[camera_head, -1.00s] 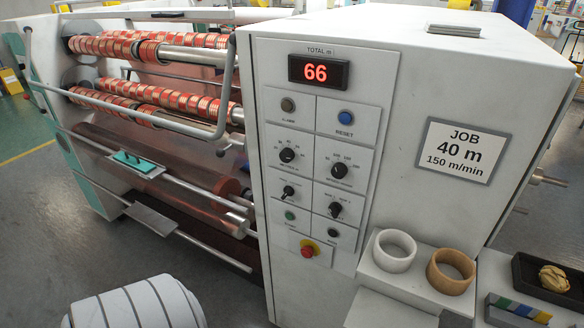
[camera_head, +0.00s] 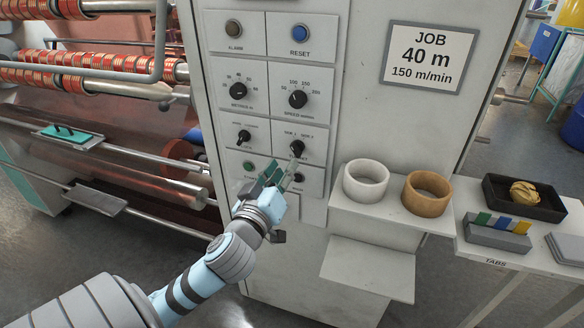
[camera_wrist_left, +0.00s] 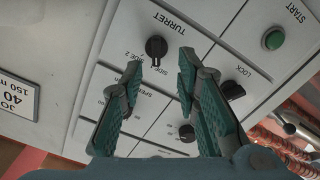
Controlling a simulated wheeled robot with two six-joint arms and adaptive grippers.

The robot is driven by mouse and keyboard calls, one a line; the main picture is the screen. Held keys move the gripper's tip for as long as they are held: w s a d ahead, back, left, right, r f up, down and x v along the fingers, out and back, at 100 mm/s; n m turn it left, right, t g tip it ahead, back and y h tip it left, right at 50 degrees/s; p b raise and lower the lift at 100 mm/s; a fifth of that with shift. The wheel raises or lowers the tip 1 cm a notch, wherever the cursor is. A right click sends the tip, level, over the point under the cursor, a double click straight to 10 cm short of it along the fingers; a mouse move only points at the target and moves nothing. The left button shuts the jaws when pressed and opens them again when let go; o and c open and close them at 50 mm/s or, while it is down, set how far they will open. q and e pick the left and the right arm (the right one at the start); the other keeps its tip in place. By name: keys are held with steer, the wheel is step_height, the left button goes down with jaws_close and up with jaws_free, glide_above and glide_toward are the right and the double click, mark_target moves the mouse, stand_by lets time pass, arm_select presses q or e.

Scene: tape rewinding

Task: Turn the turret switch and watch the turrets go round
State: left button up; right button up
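The turret switch (camera_head: 297,148) is a small black knob on the white control panel (camera_head: 265,105), below the speed knob. In the left wrist view the turret switch (camera_wrist_left: 157,47) sits under the upside-down word TURRET, beside SIDE 1 and SIDE 2 marks. My left gripper (camera_head: 282,174) is in front of the panel, just below the switch in the head view. In the wrist view its green-padded fingers (camera_wrist_left: 160,76) are open and empty, with the switch ahead of the gap between their tips, apart from them. The turrets' shafts with red rolls (camera_head: 75,82) are at the left. My right gripper is not in view.
Near the switch are the lock knob (camera_wrist_left: 232,90) and green start button (camera_wrist_left: 274,39). A shelf at the right holds a white ring (camera_head: 366,182) and a brown ring (camera_head: 427,194). A black tray (camera_head: 522,197) stands further right. A grey rail (camera_head: 160,40) juts left of the panel.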

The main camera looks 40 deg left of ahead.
mark_target(294, 151)
arm_select(q)
steer(key=x, duration=0.6)
steer(key=shift+w+a+r, duration=0.1)
steer(key=shift+w+r, duration=0.15)
steer(key=shift+r, duration=0.1)
steer(key=shift+c, duration=0.6)
jaws_close()
